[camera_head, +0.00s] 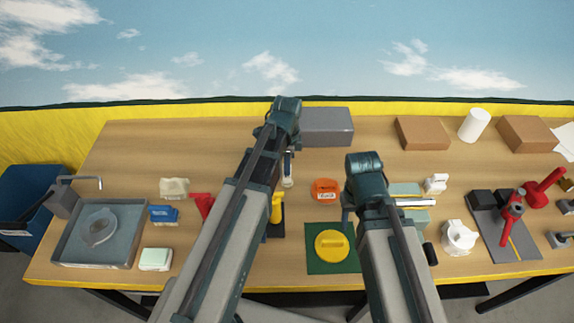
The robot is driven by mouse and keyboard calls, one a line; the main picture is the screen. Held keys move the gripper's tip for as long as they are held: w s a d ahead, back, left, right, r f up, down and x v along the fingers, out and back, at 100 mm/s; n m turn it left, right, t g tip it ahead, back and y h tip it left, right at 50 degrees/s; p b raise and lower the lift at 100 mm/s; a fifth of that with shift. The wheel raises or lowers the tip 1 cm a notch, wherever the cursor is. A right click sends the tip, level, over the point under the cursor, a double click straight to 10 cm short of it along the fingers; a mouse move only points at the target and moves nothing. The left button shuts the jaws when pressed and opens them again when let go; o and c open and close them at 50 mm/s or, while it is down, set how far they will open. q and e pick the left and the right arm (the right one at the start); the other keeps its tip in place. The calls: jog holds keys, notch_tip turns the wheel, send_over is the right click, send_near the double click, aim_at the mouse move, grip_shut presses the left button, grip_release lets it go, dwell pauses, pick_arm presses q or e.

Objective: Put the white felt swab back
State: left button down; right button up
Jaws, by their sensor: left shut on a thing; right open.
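My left gripper (288,152) is mostly hidden behind its own wrist, above the middle of the bench. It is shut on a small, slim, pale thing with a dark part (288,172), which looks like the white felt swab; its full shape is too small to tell. My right gripper (347,207) is open and empty, partly hidden by its wrist, just above and right of the yellow round knob on the green mat. I cannot tell which place on the bench is the swab's own; a black stand with a yellow part (276,212) is partly hidden behind my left arm.
An orange tub (326,189) and green mat (318,265) lie between my arms. A grey box (327,127) stands behind. A metal tray (128,249) is at left; a white jug (459,237) and red valve (512,208) are at right. The back left bench is clear.

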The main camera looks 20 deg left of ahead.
pick_arm(q)
jog(key=shift+f, duration=0.2)
pick_arm(e)
jog(key=shift+f, duration=0.25)
pick_arm(q)
jog(key=c, duration=0.7)
grip_release()
jog(key=shift+r, duration=0.1)
pick_arm(e)
jog(key=shift+r, duration=0.15)
pick_arm(q)
notch_tip(320, 180, up, 14)
jog(key=p, duration=1.3)
pick_arm(e)
notch_tip(320, 180, up, 14)
jog(key=shift+f, duration=0.2)
pick_arm(q)
jog(key=shift+f, duration=0.25)
